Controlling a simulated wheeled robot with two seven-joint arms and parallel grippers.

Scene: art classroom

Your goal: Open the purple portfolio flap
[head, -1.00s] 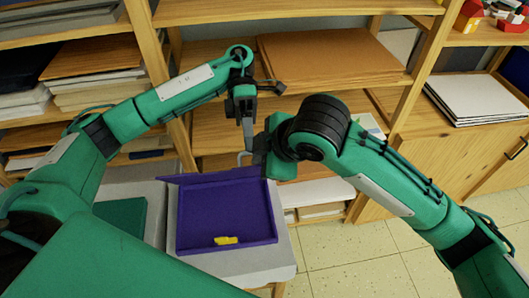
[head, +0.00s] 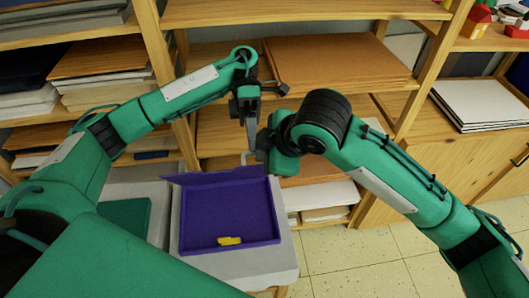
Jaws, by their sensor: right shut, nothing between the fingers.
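The purple portfolio (head: 222,212) lies on a light grey stand with its flap (head: 215,174) raised at the back edge, so the purple inside is visible. A small yellow piece (head: 229,241) lies inside near the front. My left gripper (head: 249,125) points down above and behind the flap; whether its fingers are apart cannot be made out. My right gripper (head: 252,158) is shut and empty just above the flap's right end. Its fingertips are partly hidden, and I cannot tell whether it touches the flap.
A dark green folder (head: 125,216) lies left of the portfolio. Wooden shelves (head: 290,10) with boards and paper stacks stand close behind both grippers. A cabinet with white sheets (head: 480,104) is at the right. The tiled floor (head: 350,260) at the front right is clear.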

